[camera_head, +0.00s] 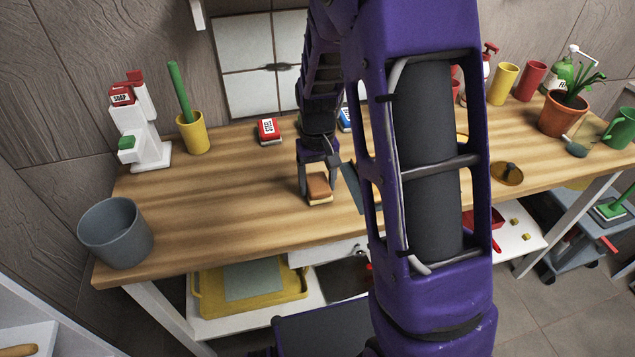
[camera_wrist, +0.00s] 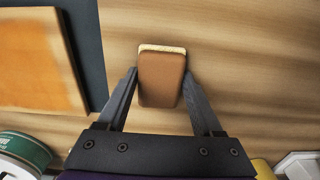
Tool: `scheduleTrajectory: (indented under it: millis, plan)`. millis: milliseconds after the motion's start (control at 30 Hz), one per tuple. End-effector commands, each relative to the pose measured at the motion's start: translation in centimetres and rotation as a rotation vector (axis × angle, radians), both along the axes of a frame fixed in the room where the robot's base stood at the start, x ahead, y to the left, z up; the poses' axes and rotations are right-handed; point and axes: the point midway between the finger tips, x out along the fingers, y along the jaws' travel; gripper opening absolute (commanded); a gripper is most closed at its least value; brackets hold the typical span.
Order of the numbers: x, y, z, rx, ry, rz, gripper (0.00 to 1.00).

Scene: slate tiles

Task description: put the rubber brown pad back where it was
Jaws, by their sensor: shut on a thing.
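The brown pad (camera_head: 318,187) is a small block with a brown face and a pale tan layer along one edge. My gripper (camera_head: 317,181) points down over the wooden worktop (camera_head: 235,205), its fingers on the two sides of the pad. In the wrist view the pad (camera_wrist: 162,85) sits between the fingertips of my gripper (camera_wrist: 160,77), which is shut on it. The pad is at or just above the worktop; I cannot tell whether it touches. My arm hides the middle of the worktop in the head view.
A grey pot (camera_head: 116,232) stands at the left front corner. A white soap stand (camera_head: 147,148), a yellow cup (camera_head: 193,133) and a red box (camera_head: 268,131) stand at the back.

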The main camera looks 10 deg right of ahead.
Motion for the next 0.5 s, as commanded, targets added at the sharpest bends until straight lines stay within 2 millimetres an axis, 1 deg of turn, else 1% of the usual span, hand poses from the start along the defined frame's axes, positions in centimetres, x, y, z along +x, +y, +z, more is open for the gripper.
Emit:
scheduleTrajectory:
  millis: [167, 200, 333, 500]
  plan:
    - [0.0, 0.0, -0.43, 0.0, 0.0, 0.0, 0.23]
    - [0.01, 0.0, -0.3, 0.0, 0.0, 0.0, 0.73]
    - [0.01, 0.0, -0.27, 0.0, 0.0, 0.0, 0.96]
    - [0.01, 0.0, -0.26, 0.0, 0.0, 0.0, 0.98]
